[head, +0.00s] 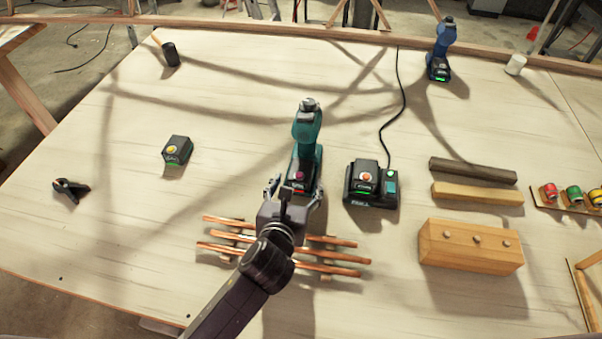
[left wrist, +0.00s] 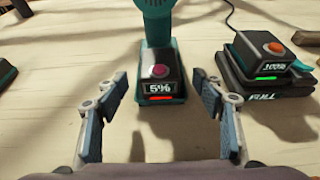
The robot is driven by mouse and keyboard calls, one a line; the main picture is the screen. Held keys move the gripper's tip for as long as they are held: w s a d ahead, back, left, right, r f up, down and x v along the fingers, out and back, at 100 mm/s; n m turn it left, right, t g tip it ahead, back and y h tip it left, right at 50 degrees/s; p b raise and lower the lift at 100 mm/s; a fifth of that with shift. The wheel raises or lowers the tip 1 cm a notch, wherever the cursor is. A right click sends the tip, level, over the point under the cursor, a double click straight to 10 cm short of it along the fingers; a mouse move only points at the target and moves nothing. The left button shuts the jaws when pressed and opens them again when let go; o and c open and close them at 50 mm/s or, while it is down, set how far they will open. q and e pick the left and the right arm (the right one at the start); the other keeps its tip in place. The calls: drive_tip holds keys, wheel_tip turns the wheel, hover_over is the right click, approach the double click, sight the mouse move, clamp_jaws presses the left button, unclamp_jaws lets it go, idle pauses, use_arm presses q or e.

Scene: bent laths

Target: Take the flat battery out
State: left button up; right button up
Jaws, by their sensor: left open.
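A teal drill (head: 306,128) stands upright on the bench, slightly right of the middle. Its battery (left wrist: 160,82) is seated at its foot, with a magenta button, a display reading 5% and a red bar. In the head view the battery (head: 299,177) is partly behind my gripper. My left gripper (head: 295,190) is open and empty. In the left wrist view its fingers stand apart on the near side of the battery, one to each side, not visibly touching it. My right gripper is not in view.
A charger (head: 371,200) with a green-lit battery and cord stands close right. Another battery (head: 177,151) lies left. Bent laths (head: 335,255) lie under my arm. A wooden block (head: 470,246) is right, a blue drill (head: 440,50) far right. The bench between drill and left battery is clear.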

sight(299, 178)
use_arm(q)
drive_tip(key=x, duration=0.4)
drive_tip(key=shift+w, duration=0.15)
drive_tip(key=shift+r, duration=0.1)
drive_tip(key=shift+c, duration=0.5)
drive_tip(key=c, duration=1.3)
drive_tip(key=shift+c, duration=0.8)
drive_tip(key=shift+r, duration=0.1)
